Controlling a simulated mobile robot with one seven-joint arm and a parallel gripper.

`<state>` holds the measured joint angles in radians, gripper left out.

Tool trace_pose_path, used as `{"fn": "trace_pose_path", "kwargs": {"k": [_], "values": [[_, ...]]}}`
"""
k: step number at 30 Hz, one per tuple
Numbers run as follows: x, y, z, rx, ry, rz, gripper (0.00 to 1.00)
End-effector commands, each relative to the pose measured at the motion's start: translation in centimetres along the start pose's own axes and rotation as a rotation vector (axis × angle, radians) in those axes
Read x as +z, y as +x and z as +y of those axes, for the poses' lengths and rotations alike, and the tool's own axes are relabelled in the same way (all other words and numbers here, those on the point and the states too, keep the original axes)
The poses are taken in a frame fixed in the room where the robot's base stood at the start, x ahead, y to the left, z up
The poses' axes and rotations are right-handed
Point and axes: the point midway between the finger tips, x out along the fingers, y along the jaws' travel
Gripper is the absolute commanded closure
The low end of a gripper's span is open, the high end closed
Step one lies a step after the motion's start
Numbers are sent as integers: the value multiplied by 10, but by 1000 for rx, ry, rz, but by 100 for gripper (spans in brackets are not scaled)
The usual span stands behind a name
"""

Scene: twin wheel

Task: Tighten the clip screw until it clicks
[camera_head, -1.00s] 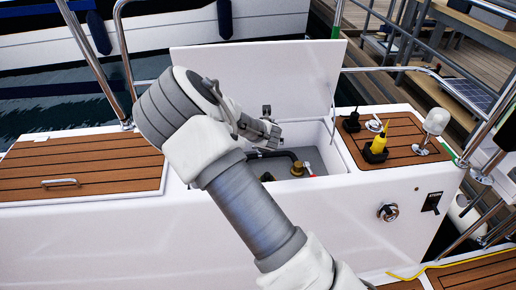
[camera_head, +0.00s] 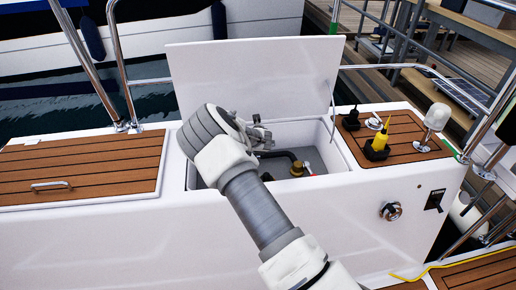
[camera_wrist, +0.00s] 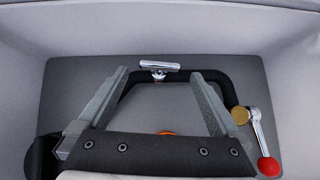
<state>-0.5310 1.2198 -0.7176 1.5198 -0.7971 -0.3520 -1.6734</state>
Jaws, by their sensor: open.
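A chrome T-shaped piece (camera_wrist: 158,68), apparently the clip screw, stands at the black hose (camera_wrist: 218,77) in the open locker. In the wrist view it lies between and slightly beyond the fingertips of my open gripper (camera_wrist: 158,74). No contact shows. In the head view my gripper (camera_head: 262,137) is over the locker opening, partly hidden by my wrist, and the hose (camera_head: 282,154) shows beside it. A yellow-handled tool (camera_head: 379,138) stands in a black holder on the teak deck, right of the locker.
The white lid (camera_head: 255,80) stands open behind the locker. Locker walls (camera_wrist: 290,65) surround my gripper. A brass fitting (camera_wrist: 239,115) and lever with red knob (camera_wrist: 268,166) sit right of the fingers. An orange part (camera_wrist: 166,132) is mostly hidden by the gripper body.

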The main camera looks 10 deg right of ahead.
Motion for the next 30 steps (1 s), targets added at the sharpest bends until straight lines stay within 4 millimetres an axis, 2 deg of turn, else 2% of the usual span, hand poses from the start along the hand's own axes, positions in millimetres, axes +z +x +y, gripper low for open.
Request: {"fn": "trace_pose_path", "kwargs": {"k": [3, 9, 22, 23, 30], "values": [[-1, 20, -1, -1, 3, -1, 0], [0, 40, 0, 0, 2, 0, 0], [0, 48, 0, -1, 1, -1, 0], [0, 47, 0, -1, 1, -1, 2], [0, 47, 0, -1, 1, -1, 45]]}}
